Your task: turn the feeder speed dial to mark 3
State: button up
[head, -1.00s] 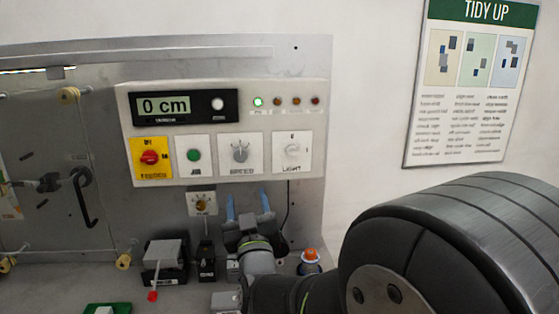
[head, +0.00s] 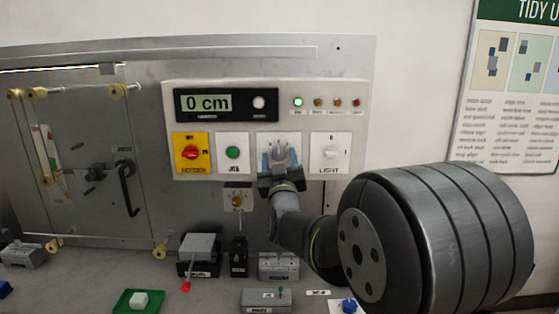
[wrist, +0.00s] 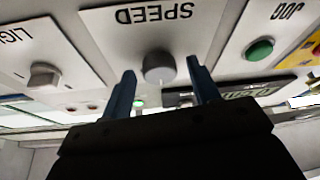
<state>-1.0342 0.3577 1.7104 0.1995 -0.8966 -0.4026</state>
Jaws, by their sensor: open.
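The feeder speed dial is a grey round knob (wrist: 158,67) on a white plate (wrist: 204,29) marked SPEED, upside down in the wrist view. In the head view the white plate (head: 254,141) is partly covered by my gripper. My gripper (head: 280,159) is in front of the dial with its blue fingers pointing at the panel. In the wrist view my gripper (wrist: 160,88) is open, one finger on each side of the knob, with gaps showing. The knob's pointer and the marks cannot be read.
Several boxes stand on the bench.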

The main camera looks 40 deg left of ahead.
jog(key=c, duration=1)
jog(key=shift+m, duration=0.4)
jog(key=m+t+h, duration=0.1)
jog(key=m, duration=0.2)
jog(key=m+t+h, duration=0.1)
jog(key=m, duration=0.2)
jog(key=shift+s+a+t+h, duration=0.15)
jog(key=shift+t+h, duration=0.25)
jog(key=shift+m+t+h, duration=0.3)
jog(key=shift+m+h, duration=0.4)
jog(key=shift+m, duration=0.8)
jog(key=shift+m+t+h, duration=0.3)
jog(key=shift+m+h, duration=0.4)
jog(key=shift+m, duration=1.1)
jog(key=o, duration=1)
